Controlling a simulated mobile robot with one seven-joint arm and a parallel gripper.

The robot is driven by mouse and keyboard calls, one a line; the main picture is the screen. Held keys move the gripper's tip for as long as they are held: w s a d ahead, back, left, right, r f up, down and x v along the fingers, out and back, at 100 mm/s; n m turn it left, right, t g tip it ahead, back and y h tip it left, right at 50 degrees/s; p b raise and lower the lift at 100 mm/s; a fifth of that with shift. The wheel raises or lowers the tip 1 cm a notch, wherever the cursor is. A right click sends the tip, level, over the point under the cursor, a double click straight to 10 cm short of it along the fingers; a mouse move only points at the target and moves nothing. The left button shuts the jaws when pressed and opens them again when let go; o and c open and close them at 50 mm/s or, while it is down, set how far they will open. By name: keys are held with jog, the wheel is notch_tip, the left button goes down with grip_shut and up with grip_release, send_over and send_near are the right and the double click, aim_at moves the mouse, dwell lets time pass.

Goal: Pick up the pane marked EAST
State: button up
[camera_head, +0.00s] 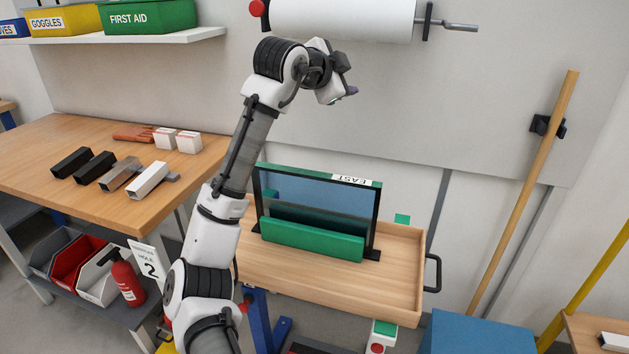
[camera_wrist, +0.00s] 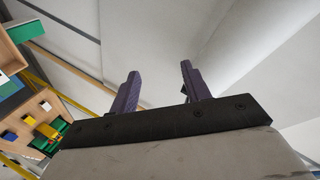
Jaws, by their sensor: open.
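The pane marked EAST (camera_head: 330,194) stands upright in the head view, a bluish glass sheet in a dark frame with a white EAST label on its green top edge. A green block (camera_head: 325,239) runs along its lower front. It stands in a shallow wooden tray (camera_head: 395,302). My gripper (camera_head: 350,91) is raised above and behind the pane in the picture, well apart from it. In the wrist view its two purple fingers (camera_wrist: 160,85) are spread, with nothing between them. My arm hides the tray's left part.
A wooden table (camera_head: 70,180) at left holds dark, grey and white bars. A white paper roll (camera_head: 345,18) hangs near my gripper. A wooden pole (camera_head: 525,190) leans on the wall at right. A blue box (camera_head: 475,335) stands below the tray's right end.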

notch_tip(320, 180, down, 4)
jog(key=d+m+g+y+p, duration=0.1)
jog(key=d+m+g+y, duration=0.1)
jog(key=g, duration=0.2)
jog(key=m+g+y+p, duration=0.2)
jog(key=g+y, duration=0.4)
jog(key=g, duration=0.2)
send_over(314, 173)
notch_tip(314, 173, down, 5)
notch_tip(314, 173, down, 8)
jog(key=shift+d+p, duration=0.15)
jog(key=shift+p, duration=0.2)
jog(key=shift+f+p, duration=0.9)
jog(key=shift+f, duration=2.05)
jog(key=shift+c, duration=0.2)
grip_shut()
jog(key=shift+r, duration=0.15)
